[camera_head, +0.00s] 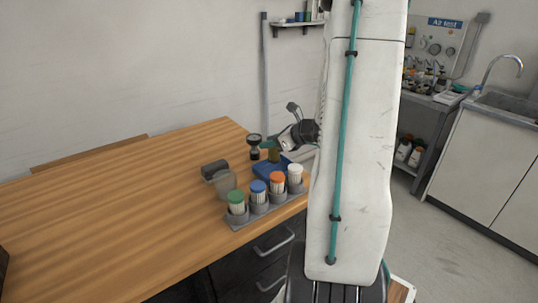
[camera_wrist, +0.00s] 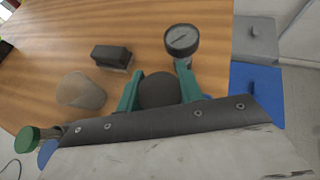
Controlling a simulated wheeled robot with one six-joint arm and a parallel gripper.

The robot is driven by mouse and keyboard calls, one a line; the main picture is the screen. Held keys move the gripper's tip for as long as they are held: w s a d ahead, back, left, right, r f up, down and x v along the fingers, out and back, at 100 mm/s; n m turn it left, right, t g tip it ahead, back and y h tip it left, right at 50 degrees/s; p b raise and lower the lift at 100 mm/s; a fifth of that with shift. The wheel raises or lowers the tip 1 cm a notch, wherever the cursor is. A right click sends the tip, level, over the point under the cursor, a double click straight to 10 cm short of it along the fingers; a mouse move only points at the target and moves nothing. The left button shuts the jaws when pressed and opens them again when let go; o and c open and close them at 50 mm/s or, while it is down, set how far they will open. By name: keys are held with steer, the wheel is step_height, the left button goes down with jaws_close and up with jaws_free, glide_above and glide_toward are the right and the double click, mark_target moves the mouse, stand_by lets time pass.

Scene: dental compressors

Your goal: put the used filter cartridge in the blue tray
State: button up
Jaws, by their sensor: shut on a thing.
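My gripper (camera_wrist: 158,82) has its two green fingers closed on a dark, round-ended thing (camera_wrist: 158,91), which I take to be the used filter cartridge. In the head view, the cartridge (camera_head: 274,155) shows as a small olive-brown body under my gripper (camera_head: 270,146). The blue tray (camera_head: 264,171) lies on the wooden table below and around it in that picture. I cannot tell the cartridge's height above the table.
A round gauge (camera_head: 254,141) stands just left of my gripper. A grey rack (camera_head: 262,208) with several coloured-lid jars lines the front edge.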

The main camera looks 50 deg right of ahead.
mark_target(271, 152)
steer(key=shift+f, duration=2.05)
steer(key=shift+f, duration=0.1)
steer(key=o, duration=1)
